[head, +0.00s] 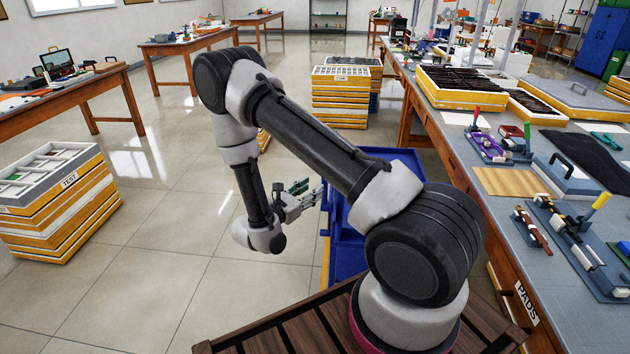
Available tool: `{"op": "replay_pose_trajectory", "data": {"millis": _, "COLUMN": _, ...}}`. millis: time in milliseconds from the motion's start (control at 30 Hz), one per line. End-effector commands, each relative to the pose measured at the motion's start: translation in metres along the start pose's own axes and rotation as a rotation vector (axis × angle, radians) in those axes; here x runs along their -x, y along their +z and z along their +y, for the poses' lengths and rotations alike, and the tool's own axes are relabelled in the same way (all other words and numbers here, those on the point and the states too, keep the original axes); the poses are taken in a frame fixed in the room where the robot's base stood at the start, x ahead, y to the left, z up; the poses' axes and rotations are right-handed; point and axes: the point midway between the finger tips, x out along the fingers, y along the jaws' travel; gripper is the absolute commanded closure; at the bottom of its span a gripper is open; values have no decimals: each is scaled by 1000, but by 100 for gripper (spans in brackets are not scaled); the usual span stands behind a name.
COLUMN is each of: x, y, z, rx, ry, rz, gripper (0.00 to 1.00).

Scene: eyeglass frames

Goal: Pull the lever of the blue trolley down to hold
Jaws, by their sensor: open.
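The blue trolley (345,245) stands on the floor beside the workbench, largely hidden behind my arm. Its blue upper edge shows above the arm, and its left side shows below. I cannot make out its lever. My gripper (309,191) has greenish fingers and is open, with nothing seen between them. It points right toward the trolley's left side. I cannot tell whether the fingers touch the trolley.
A long workbench (462,148) with trays, clamps and tools runs along the right. Stacked yellow-sided trays (340,100) stand behind the trolley. Another stack, marked TEST (62,215), stands at left. A slatted wooden surface (290,330) is in front.

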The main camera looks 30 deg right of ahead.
Motion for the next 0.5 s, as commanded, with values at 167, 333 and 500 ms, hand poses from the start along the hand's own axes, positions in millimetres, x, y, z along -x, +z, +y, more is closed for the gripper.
{"op": "replay_pose_trajectory", "data": {"millis": 167, "x": -21, "y": 4, "z": -1, "rx": -22, "ry": -4, "rz": -12, "gripper": 59}}
{"op": "replay_pose_trajectory", "data": {"millis": 333, "x": -51, "y": 4, "z": -1, "rx": -22, "ry": -5, "rz": -13, "gripper": 59}}
{"op": "replay_pose_trajectory", "data": {"millis": 500, "x": -71, "y": 4, "z": -1, "rx": -21, "ry": -4, "rz": -11, "gripper": 59}}
